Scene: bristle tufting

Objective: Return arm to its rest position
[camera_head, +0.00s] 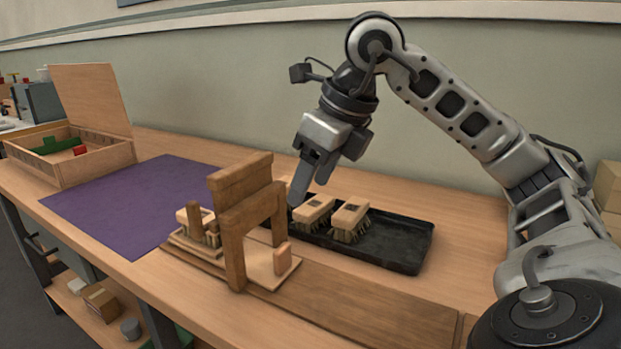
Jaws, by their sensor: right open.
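My right arm comes in from the right, and its gripper (311,182) points down above the left end of a black tray (395,245). The gripper looks empty. Its fingertips are near a wooden brush (313,210) in the tray; I cannot tell whether they touch. A second brush (350,217) lies just right of it, with dark bristles facing down. A wooden arch-shaped fixture (236,235) stands left of the tray. Another brush block (190,217) sits on the fixture's base, partly hidden by the arch. My left gripper is not in view.
A purple mat (130,205) lies left of the fixture. An open wooden box (95,155) with green and red items stands at the back left. A long wooden board (340,305) runs along the front. The right part of the tray is empty. A wall closes the back.

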